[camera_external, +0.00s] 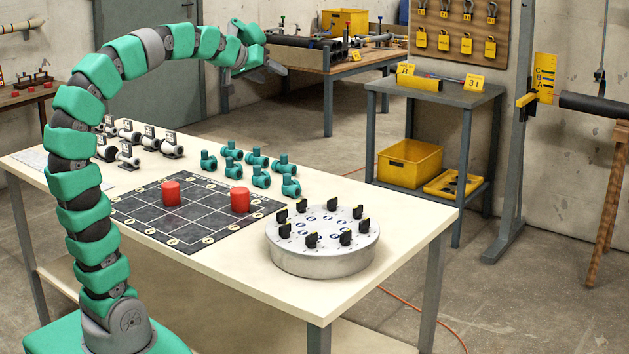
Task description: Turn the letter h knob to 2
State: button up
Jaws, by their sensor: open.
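A round grey metal drum (322,262) sits at the right front part of the cream table. Several black knobs (345,238) stand in a ring on its top, with small blue-marked dials inside the ring. The letters and numbers are too small to read, so I cannot tell which knob is h or where it points. My gripper (266,52) is open and empty, high above the far side of the table, well up and left of the drum. It touches nothing.
A black grid mat (190,228) with two red cylinders (240,200) lies left of the drum. Several teal valve pieces (256,160) and grey-white valve pieces (148,138) stand behind it. The cream table (400,215) is bare right of the drum.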

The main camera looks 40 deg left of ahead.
jog(key=w+d+f+n+g+h+p, duration=0.2)
jog(key=w+d+f+n+g+p, duration=0.4)
jog(key=p, duration=0.6)
jog(key=n+g+h+p, duration=0.1)
jog(key=n+g+p, duration=0.6)
jog(key=p, duration=0.8)
send_near(332, 198)
jog(key=shift+n+t, duration=0.4)
jog(key=shift+n, duration=0.3)
jog(key=x, duration=0.9)
jog(key=shift+s+p, duration=0.4)
jog(key=c, duration=1)
